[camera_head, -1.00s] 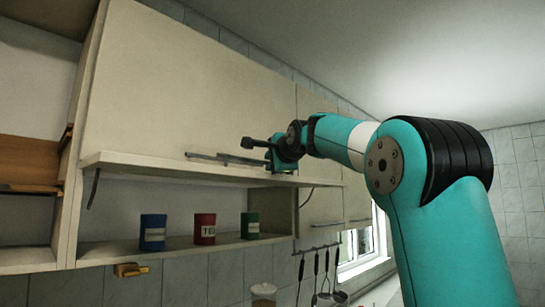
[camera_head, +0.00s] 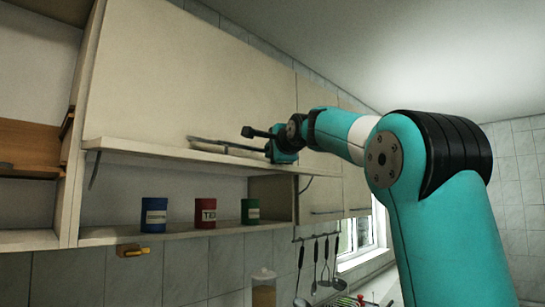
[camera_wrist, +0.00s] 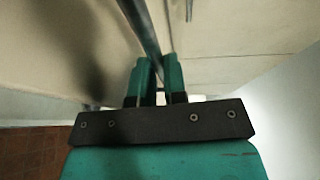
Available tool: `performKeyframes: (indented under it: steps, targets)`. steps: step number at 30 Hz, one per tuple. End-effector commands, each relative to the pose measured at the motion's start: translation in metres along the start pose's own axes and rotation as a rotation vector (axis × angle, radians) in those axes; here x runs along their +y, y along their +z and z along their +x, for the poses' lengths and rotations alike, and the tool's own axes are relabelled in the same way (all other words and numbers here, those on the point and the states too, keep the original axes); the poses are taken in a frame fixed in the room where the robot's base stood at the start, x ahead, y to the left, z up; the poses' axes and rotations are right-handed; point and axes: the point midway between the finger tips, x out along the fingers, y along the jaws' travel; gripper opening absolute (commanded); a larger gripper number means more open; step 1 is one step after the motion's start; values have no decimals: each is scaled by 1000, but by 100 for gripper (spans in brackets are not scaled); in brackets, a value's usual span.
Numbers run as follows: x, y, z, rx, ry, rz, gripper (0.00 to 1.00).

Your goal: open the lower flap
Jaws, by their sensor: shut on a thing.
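The large cream flap (camera_head: 190,75) of the wall cabinet fills the upper left of the head view. A long thin bar handle (camera_head: 212,143) runs along its lower edge. My gripper (camera_head: 271,153) is at the right end of that handle. In the wrist view the dark handle (camera_wrist: 142,28) runs down to the two teal fingers of my gripper (camera_wrist: 158,78), which are shut on it. The exact contact is hidden between the fingers. I cannot tell whether the flap stands slightly ajar.
Utensils (camera_head: 325,262) hang at lower right. Open air lies in front of the cabinets.

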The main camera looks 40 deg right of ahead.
Motion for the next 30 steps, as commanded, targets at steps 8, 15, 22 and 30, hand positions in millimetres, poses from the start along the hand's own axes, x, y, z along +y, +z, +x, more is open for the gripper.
performKeyframes:
  steps: [8, 15, 22, 30]
  targets:
    - [23, 0, 2, 1, -8, 4, 0]
    - [22, 0, 2, 1, -8, 4, 22]
    - [22, 0, 2, 0, -8, 4, 23]
    - [24, 1, -13, 0, -11, 4, 23]
